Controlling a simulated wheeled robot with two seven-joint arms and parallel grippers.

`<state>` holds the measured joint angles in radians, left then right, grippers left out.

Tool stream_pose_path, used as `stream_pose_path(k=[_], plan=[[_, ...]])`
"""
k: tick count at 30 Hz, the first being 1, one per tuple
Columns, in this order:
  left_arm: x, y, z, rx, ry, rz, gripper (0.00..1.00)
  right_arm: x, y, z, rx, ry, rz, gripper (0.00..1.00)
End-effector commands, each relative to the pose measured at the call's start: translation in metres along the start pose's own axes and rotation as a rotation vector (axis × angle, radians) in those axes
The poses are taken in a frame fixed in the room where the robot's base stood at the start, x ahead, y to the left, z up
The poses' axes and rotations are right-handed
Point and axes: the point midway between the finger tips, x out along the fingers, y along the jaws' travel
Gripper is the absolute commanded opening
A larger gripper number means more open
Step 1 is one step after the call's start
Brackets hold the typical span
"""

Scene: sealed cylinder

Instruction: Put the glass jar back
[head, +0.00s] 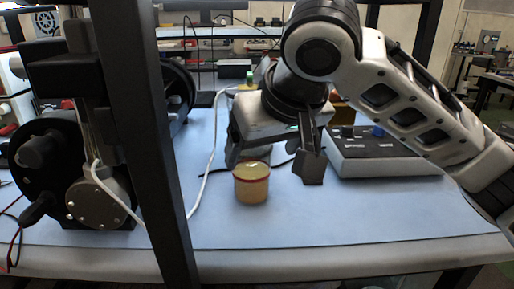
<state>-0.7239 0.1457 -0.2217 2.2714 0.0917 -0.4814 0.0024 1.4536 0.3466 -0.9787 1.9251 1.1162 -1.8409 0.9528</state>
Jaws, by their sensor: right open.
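A small round jar (251,187) with yellowish-tan contents and a red band near its top stands upright on the light blue work table, in the middle of the head view. My right gripper (272,165) comes in from the upper right and is open. Its fingers point down, one behind the jar at its upper left and one to the right of the jar. No contact with the jar can be made out, and the gap between the fingers looks empty. My left gripper is not in view.
A dark upright post (150,140) crosses the left foreground. Behind it stands a black and grey machine (98,200) with cables. A grey control box (378,158) with knobs sits at the right. A white cable (212,150) runs left of the jar. The table front (340,228) is clear.

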Motion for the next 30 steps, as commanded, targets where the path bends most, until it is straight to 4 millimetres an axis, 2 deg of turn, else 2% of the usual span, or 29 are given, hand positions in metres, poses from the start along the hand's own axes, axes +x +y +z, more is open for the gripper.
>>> stream_pose_path(k=[1,6,20,23,26,30], plan=[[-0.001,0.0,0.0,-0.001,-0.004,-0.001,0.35,-0.011,0.0,-0.001,-0.002,0.003,0.0,0.8],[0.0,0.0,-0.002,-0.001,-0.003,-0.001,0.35,-0.03,0.0,-0.001,0.0,0.001,0.0,0.8],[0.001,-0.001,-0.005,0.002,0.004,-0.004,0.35,-0.035,0.0,-0.002,-0.003,0.011,-0.01,0.8],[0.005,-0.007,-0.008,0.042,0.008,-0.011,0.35,-0.038,-0.001,-0.013,-0.019,0.075,-0.06,0.8],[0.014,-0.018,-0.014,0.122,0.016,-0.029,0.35,-0.047,-0.001,-0.038,-0.056,0.222,-0.149,0.8],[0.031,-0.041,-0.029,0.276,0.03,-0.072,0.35,-0.081,0.01,-0.084,-0.154,0.547,-0.248,0.8]])
